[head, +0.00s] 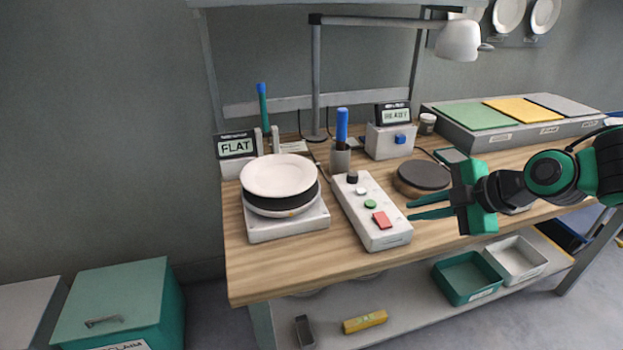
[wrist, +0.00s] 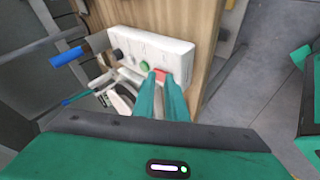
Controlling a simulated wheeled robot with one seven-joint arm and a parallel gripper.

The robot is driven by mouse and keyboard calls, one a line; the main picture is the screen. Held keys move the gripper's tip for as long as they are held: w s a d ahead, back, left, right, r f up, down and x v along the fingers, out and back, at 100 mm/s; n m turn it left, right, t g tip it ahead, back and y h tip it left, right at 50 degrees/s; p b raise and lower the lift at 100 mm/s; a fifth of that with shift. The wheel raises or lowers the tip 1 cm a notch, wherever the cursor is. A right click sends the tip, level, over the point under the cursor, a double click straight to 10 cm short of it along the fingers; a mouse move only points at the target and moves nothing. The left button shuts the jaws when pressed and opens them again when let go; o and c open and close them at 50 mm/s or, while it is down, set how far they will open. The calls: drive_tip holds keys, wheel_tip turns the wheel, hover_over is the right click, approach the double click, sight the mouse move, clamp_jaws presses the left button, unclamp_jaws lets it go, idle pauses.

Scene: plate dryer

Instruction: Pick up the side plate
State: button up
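The side plate (head: 278,174) is white and round. In the head view it lies flat on top of a dark round pad (head: 283,204) on a low white square unit (head: 287,229), at the left of the bench. My gripper (head: 410,212) is to the right of the plate, beyond the white control box, over the right-hand part of the bench. Its two green fingers point left, stand a little apart and hold nothing. They also show in the wrist view (wrist: 160,75), in front of the control box. I cannot make out the plate for sure in the wrist view.
The control box (head: 370,210) with a red button stands between plate and gripper. A blue-handled tool in a cup (head: 341,158), a FLAT display (head: 237,147), a READY unit (head: 390,140), a dark round disc (head: 423,176) and a lamp (head: 457,40) stand around. The front-left bench strip is clear.

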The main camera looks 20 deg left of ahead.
sight(310, 186)
drive_tip(key=a+n+y, duration=0.1)
drive_tip(key=a+n, duration=0.2)
drive_tip(key=a, duration=0.3)
drive_tip(key=a+r+n+y, duration=0.1)
drive_tip(key=a+n+y, duration=0.1)
drive_tip(key=a, duration=0.5)
drive_tip(key=w+a+r+n+y, duration=0.1)
drive_tip(key=a+n+y, duration=0.1)
drive_tip(key=a, duration=0.4)
drive_tip(key=shift+a+n, duration=0.25)
drive_tip(key=shift+n, duration=0.65)
drive_tip(key=shift+s+x, duration=0.2)
drive_tip(key=shift+x, duration=1.25)
drive_tip(key=shift+s+x, duration=0.2)
drive_tip(key=shift+x, duration=1.25)
drive_tip(key=shift+a, duration=0.1)
clamp_jaws()
